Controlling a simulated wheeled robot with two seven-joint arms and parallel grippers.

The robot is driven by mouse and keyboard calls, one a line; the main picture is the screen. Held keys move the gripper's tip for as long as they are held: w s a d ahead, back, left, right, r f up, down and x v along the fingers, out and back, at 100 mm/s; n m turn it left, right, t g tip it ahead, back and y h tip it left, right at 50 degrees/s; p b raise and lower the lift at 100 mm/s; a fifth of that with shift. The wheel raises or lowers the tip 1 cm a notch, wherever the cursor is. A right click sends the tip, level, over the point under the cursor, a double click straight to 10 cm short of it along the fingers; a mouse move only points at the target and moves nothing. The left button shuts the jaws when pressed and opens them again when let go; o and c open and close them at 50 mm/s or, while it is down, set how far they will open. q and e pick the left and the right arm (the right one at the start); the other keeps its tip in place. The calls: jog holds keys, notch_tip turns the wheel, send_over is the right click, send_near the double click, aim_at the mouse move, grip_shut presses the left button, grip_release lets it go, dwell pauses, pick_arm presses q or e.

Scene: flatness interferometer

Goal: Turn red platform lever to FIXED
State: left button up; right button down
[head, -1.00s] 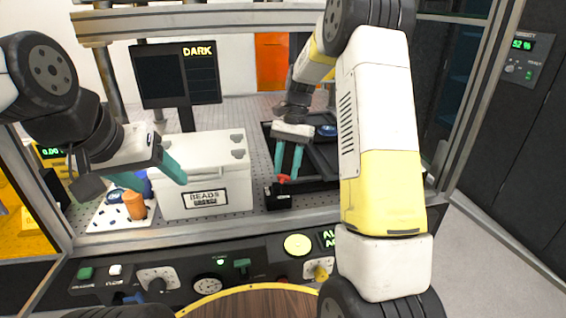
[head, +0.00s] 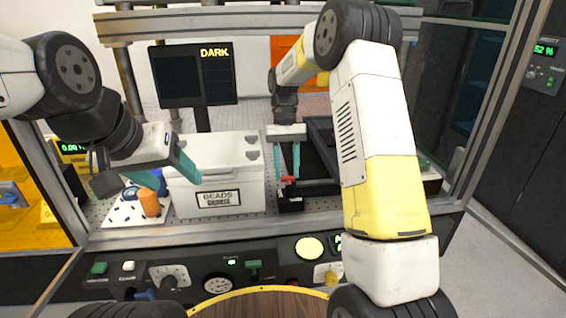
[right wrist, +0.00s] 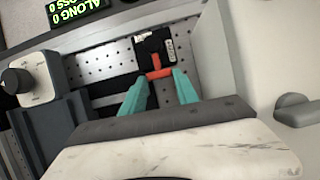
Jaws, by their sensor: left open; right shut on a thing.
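The red platform lever (head: 288,181) sits on a small black block (head: 291,203) on the perforated bench, just right of the white BEADS box. In the right wrist view the red lever (right wrist: 158,73) shows as a T shape, with the black block (right wrist: 155,48) beyond it. My right gripper (head: 287,178) reaches down from above, its teal fingers shut on the red lever. In the right wrist view its fingertips (right wrist: 159,76) are on either side of the lever. The label on the block is too small to read. My left gripper (head: 190,168) is open and empty, in front of the white box.
The white BEADS box (head: 222,176) stands close left of the lever. A black frame (head: 325,150) lies behind and to the right. A control panel (head: 200,265) runs along the front.

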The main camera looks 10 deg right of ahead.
dwell(0.4)
jog(key=c, duration=0.9)
grip_release()
jog(key=shift+v, duration=3.9)
